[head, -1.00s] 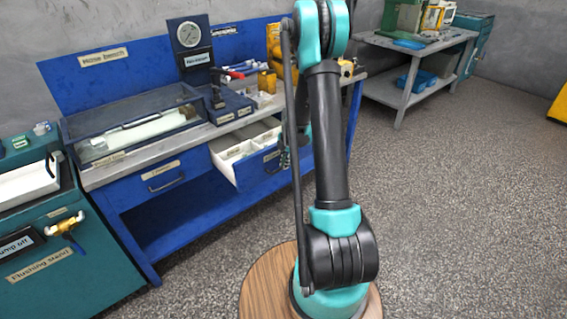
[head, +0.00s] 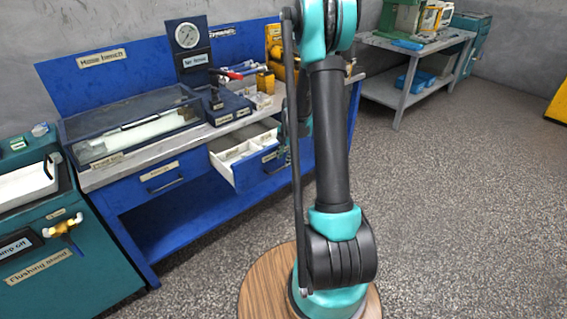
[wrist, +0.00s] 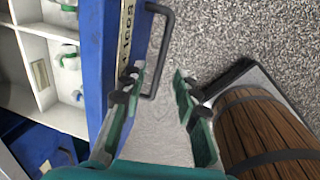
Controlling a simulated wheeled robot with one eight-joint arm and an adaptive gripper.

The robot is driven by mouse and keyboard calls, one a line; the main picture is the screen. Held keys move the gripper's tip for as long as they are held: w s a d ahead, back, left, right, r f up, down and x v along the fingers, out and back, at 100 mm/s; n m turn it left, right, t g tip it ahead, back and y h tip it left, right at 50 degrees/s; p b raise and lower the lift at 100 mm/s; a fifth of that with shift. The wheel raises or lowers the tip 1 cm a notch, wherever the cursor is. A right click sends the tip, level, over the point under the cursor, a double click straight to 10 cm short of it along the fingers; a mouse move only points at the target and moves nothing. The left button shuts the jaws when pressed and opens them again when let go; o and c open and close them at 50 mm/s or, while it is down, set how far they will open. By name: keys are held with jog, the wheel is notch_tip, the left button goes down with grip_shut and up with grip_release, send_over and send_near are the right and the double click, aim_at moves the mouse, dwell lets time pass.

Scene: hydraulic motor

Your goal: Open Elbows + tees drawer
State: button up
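The open drawer's blue front (head: 262,169) juts from the right part of the hose bench, with white compartments (head: 238,151) behind it. Its label is too small to read in the head view. In the wrist view the blue drawer front (wrist: 97,60) carries a pale label and a black bar handle (wrist: 166,45). White compartments (wrist: 45,70) hold small fittings. My gripper (wrist: 155,82) is open, its green-and-black fingers apart. The handle's lower end lies near the left finger, between the fingers in the picture; contact is unclear. My arm hides most of the gripper in the head view.
A shut drawer with a handle (head: 165,181) is left of the open one. The flushing stand (head: 75,255) is at the left, and a grey side table (head: 418,62) stands at the back right. The floor (head: 450,210) to the right is clear.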

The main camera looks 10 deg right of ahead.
notch_tip(320, 180, up, 8)
jog(key=s, duration=0.1)
jog(key=shift+s+d+f, duration=0.15)
jog(key=shift+d+f, duration=0.05)
jog(key=shift+d, duration=0.15)
jog(key=s+a+r+m+t, duration=0.1)
jog(key=s+a+m, duration=0.1)
jog(key=s+m, duration=0.9)
jog(key=s+a+r+m+t+h, duration=0.1)
jog(key=s+a+m, duration=0.2)
jog(key=s+m, duration=0.9)
jog(key=s, duration=0.6)
